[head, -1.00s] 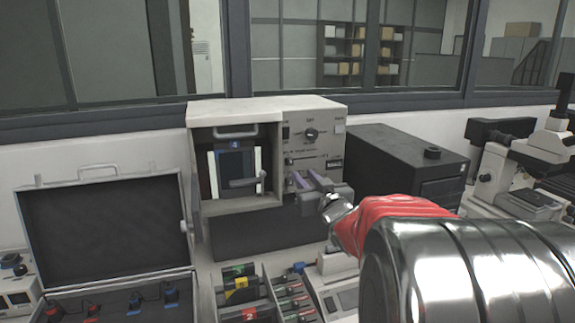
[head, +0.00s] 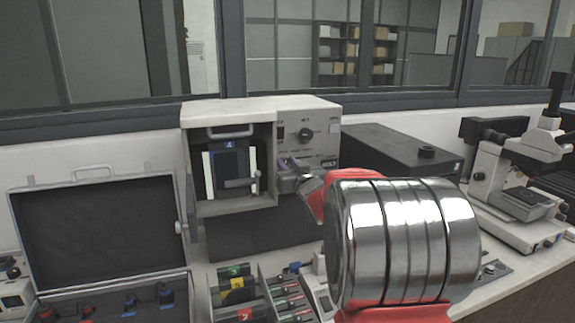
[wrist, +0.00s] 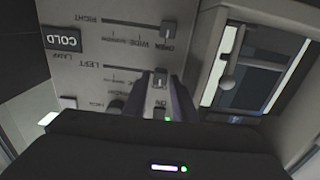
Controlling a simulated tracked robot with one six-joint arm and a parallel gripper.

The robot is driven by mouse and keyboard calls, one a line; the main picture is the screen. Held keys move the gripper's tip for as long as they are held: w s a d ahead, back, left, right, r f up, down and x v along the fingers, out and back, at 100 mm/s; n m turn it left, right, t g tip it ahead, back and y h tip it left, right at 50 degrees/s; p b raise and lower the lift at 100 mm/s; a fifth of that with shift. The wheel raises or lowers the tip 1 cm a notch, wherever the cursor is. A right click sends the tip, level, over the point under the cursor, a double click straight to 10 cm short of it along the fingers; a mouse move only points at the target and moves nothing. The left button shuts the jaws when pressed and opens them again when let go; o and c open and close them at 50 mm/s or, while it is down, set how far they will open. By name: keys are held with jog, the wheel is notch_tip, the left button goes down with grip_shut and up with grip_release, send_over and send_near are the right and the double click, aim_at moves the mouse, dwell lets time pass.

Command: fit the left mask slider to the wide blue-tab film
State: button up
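The film also shows at the right of the wrist view (wrist: 262,80), partly cut off. The left mask slider (wrist: 160,82) is at the OPEN end of its slot, upside down in the wrist view. My gripper (wrist: 160,80) is at the panel with a finger on each side of this knob. A gap shows between the fingers; whether they touch it I cannot tell.
The right slider (wrist: 168,29) is close by, also at OPEN. A lever (wrist: 228,60) sticks out before the window. An open case (head: 95,235) stands left, a rack of tabbed films (head: 238,290) in front. A black box (head: 405,160) and microscope (head: 520,180) are right.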

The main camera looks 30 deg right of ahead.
jog(key=shift+c, duration=0.6)
grip_shut()
